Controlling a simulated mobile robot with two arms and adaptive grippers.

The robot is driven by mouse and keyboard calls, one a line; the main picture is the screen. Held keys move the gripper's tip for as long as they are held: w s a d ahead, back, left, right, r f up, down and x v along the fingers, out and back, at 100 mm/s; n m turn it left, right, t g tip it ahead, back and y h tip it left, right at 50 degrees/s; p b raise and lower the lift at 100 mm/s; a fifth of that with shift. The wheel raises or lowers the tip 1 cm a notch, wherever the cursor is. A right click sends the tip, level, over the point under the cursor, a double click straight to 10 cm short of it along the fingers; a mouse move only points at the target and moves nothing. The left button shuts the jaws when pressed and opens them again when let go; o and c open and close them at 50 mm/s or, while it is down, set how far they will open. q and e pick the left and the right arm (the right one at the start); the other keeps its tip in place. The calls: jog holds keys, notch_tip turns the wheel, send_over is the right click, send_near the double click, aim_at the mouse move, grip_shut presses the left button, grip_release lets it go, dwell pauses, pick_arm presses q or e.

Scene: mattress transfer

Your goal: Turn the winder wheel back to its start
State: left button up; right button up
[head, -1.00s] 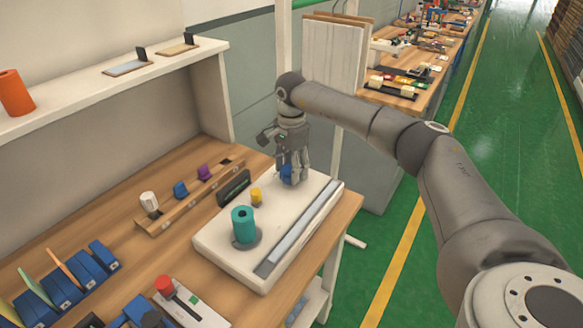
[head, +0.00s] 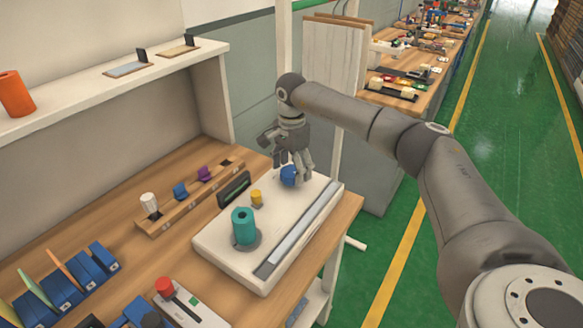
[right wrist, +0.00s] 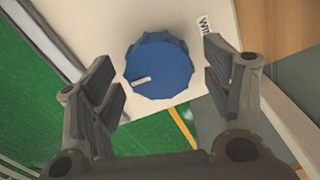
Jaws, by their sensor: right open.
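The winder wheel is a blue scalloped knob (head: 288,176) at the far end of a white board (head: 222,262). In the right wrist view the wheel (right wrist: 160,68) shows from above, with a white pointer mark toward its lower left side. My right gripper (head: 295,175) is above the wheel, pointing down. In the right wrist view its two fingers (right wrist: 168,92) are spread on either side of the wheel, with gaps to both. Part of a printed label shows beside the wheel. My left gripper is not in view.
On the board stand a teal spool (head: 243,226), a small yellow peg (head: 256,197) and a long grey strip (head: 300,230). A dark display (head: 234,188) stands behind the board. A wooden rack (head: 190,199) with small blocks lies to the left.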

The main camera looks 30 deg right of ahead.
aim_at(292, 171)
notch_tip(292, 171, up, 12)
dwell(0.6)
dwell(0.5)
